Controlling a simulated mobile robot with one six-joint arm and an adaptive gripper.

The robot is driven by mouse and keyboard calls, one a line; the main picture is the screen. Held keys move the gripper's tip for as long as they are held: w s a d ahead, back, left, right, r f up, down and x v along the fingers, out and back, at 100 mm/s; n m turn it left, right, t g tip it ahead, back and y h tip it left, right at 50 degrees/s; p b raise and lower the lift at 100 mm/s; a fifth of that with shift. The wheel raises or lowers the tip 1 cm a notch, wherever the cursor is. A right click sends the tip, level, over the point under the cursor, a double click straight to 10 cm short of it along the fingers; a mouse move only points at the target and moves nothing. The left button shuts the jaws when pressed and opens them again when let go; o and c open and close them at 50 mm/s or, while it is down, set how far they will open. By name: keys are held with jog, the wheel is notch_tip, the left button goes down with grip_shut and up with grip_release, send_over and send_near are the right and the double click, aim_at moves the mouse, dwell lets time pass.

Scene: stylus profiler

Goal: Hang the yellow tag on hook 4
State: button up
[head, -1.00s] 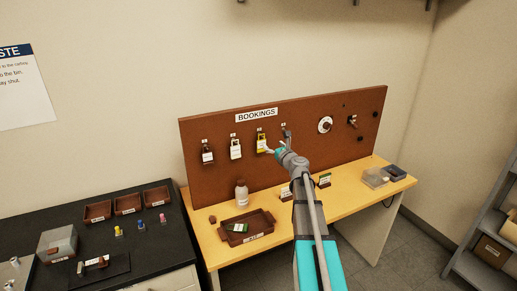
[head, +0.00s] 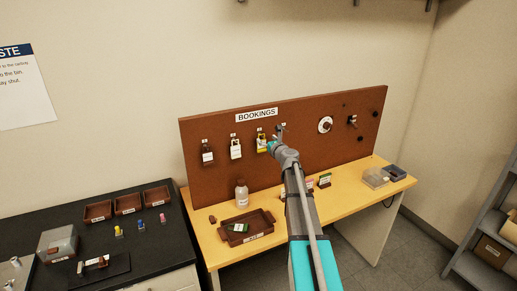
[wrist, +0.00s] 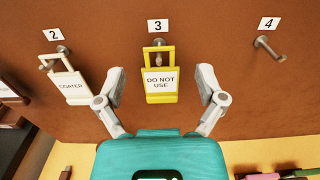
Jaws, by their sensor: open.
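The yellow tag (wrist: 161,93) reads "DO NOT USE" and hangs on hook 3 (wrist: 158,44) in the wrist view. In the head view the yellow tag (head: 261,143) is partly hidden by my gripper. My gripper (wrist: 161,88) is open, with one finger on each side of the tag and a gap to both. In the head view my gripper (head: 268,145) is at the board in front of the tag. Hook 4 (wrist: 268,46) is bare, to the right under its number label.
A white tag marked "COATER" (wrist: 72,92) hangs on hook 2, close to my left finger. The brown board (head: 220,170) also carries a round white dial (head: 325,125) to the right. A brown tray (head: 268,230) and a bottle (head: 242,193) stand on the desk below.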

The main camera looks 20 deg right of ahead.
aim_at(264, 137)
jog(key=shift+w+a+f, duration=0.1)
jog(key=shift+w+a, duration=0.05)
jog(key=shift+w, duration=2.2)
jog(key=c, duration=0.9)
